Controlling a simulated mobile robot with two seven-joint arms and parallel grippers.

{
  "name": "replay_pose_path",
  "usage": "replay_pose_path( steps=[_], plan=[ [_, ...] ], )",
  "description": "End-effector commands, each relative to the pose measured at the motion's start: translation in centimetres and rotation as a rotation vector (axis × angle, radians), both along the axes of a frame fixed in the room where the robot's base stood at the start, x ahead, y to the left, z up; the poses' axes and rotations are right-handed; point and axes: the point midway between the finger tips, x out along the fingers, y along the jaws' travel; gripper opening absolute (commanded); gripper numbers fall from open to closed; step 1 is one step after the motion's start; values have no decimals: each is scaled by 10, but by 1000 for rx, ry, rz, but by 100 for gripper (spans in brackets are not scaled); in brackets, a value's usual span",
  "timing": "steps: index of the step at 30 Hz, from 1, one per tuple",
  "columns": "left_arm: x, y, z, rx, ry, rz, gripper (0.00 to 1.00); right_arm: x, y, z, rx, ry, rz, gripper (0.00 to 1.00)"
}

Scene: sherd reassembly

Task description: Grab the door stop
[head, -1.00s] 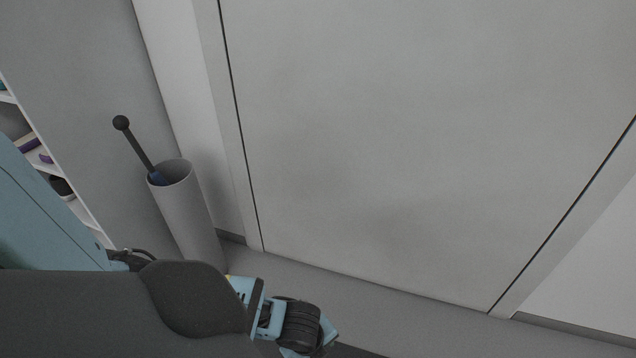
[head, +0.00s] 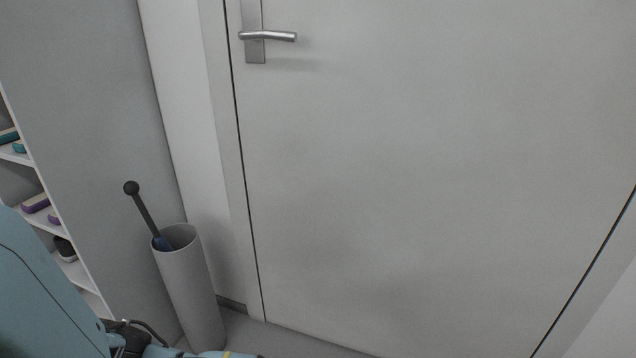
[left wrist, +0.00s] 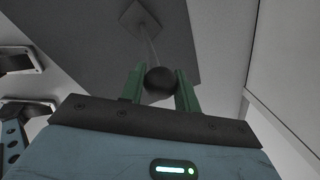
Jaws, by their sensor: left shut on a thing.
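In the left wrist view, my left gripper (left wrist: 160,88) has its two green fingers shut on a dark, rounded thing (left wrist: 160,80). It looks like the door stop, though only its ball-like dark side shows and the fingers hide its flanks. In the head view my left gripper is below the picture; only parts of my blue arm show at the lower left. No door stop shows on the visible floor. My right gripper is in neither view.
A grey door (head: 420,190) with a metal handle (head: 268,36) fills the middle and right; it looks shut. A tall grey bin (head: 188,285) holds a dark ball-topped stick (head: 144,212). A white shelf (head: 62,235) with small items stands at the left.

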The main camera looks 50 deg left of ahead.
Motion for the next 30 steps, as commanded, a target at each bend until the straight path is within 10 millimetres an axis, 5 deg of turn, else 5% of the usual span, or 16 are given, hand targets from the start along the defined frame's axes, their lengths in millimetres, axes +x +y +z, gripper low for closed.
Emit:
replay_pose_path(
  steps=[30],
  plan=[
    [0, 0, 1, 0, -1, 0, 0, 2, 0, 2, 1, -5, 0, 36]
  ],
)
